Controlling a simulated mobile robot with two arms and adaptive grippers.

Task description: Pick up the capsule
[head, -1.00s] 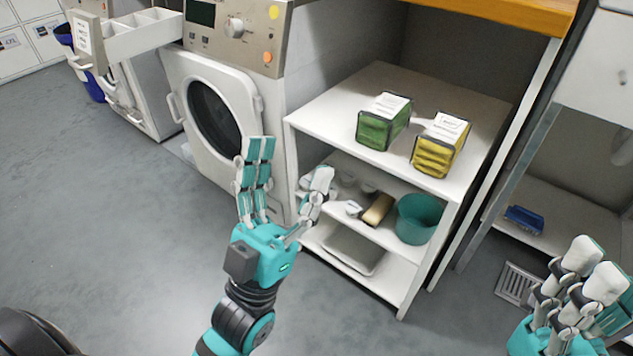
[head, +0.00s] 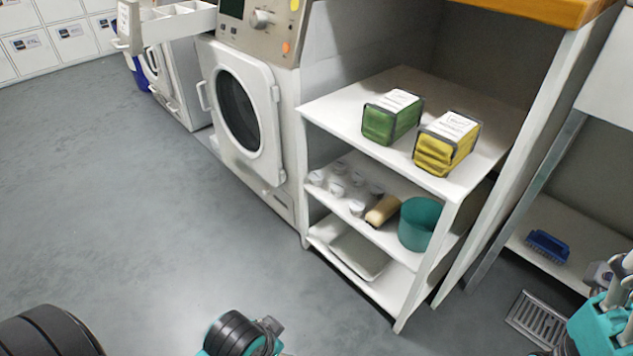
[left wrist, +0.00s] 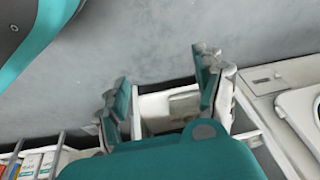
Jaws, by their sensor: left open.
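I cannot make out a capsule for certain in either view. In the left wrist view my left gripper (left wrist: 165,88) is open, its fingers wide apart with nothing seen between them. Beyond the fingers lies a white open-topped compartment (left wrist: 155,112) with a small pale grey patch inside, too blurred to name. In the head view only part of my left arm shows at the bottom edge; its hand is out of frame. My right gripper (head: 612,285) is partly in view at the right edge, cut off by the frame, near the floor grate.
A white shelf unit (head: 330,103) holds a green pack (head: 390,120), a yellow pack (head: 445,148), several small white round items (head: 338,185), a brush-like tan item (head: 382,210) and a teal bucket (head: 419,224). A washer (head: 240,105) stands left of it. The grey floor is clear.

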